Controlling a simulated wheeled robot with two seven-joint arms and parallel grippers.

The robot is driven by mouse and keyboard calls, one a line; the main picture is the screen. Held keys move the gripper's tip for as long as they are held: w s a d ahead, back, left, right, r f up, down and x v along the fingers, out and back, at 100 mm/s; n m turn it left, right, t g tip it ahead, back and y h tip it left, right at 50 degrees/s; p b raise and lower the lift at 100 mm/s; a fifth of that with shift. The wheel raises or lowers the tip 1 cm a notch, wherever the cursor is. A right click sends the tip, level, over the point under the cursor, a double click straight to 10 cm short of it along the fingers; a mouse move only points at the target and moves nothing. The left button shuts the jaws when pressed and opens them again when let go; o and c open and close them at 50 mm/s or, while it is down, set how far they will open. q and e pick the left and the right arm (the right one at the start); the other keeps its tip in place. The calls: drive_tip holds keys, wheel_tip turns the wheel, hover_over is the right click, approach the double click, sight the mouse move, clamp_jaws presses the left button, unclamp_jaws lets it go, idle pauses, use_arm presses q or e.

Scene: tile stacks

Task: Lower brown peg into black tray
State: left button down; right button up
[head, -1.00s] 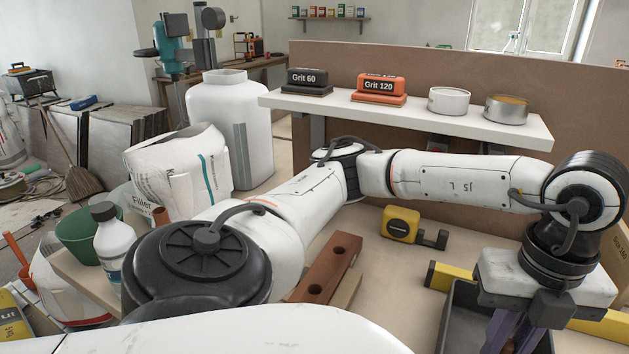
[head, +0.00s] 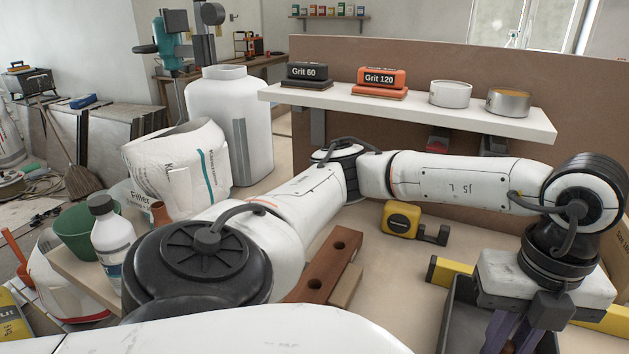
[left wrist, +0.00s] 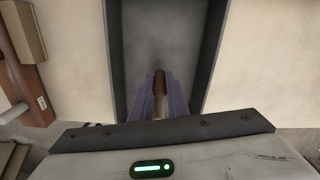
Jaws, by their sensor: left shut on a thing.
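The brown peg (left wrist: 159,82) is upright between the purple fingers of my left gripper (left wrist: 159,88), which is shut on it. In the left wrist view the peg and fingertips are over the inside of the black tray (left wrist: 121,45), near its near end. I cannot tell whether the peg touches the tray floor. In the head view my left gripper (head: 508,335) points down at the tray (head: 460,308), and the peg is hidden there. The tray is cut off by the picture's bottom edge. My right gripper is not in view.
A reddish-brown wooden block with holes (head: 325,265) lies left of the tray. A yellow tape measure (head: 401,222) and a yellow level (head: 448,275) lie behind. A white shelf (head: 410,112) holds sanding blocks and tins. The bench between block and tray is clear.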

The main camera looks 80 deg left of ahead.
use_arm(q)
drive_tip(key=shift+f+b, duration=0.55)
drive_tip(key=shift+f, duration=0.15)
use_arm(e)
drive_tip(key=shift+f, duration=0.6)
use_arm(q)
drive_tip(key=c, duration=1.6)
unclamp_jaws()
drive_tip(key=shift+c, duration=0.2)
